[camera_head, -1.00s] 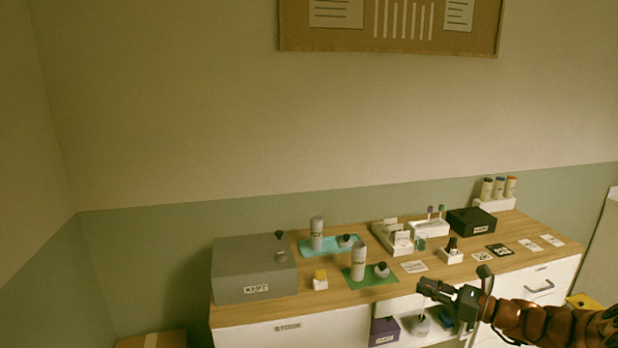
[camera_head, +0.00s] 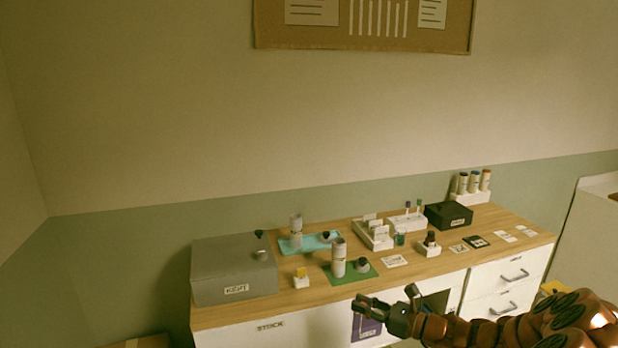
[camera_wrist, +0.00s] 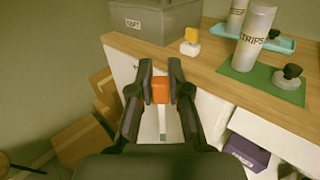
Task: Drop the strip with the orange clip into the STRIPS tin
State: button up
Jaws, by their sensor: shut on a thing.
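The orange clip (camera_wrist: 160,90) sits between the two fingers of my gripper (camera_wrist: 159,76), which is shut on it. The pale strip (camera_wrist: 162,124) extends from the clip toward the wrist camera. In the head view my gripper (camera_head: 362,303) is in front of the counter's front edge, below and right of the tin. The STRIPS tin (camera_wrist: 254,40) is a pale upright cylinder on a green mat (camera_wrist: 238,73), and it also shows in the head view (camera_head: 339,258). A dark-knobbed lid (camera_wrist: 288,78) lies beside it. I cannot see into the tin.
A grey KEPT box (camera_head: 232,270) stands at the counter's left end. A small yellow-topped block (camera_head: 301,276) stands left of the mat. Another tin (camera_head: 296,231) stands behind on a teal tray (camera_head: 318,242). A purple box (camera_wrist: 247,153) is below the counter.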

aim_at(338, 272)
jog(key=z, duration=1.8)
jog(key=i, duration=0.85)
jog(key=u, duration=3)
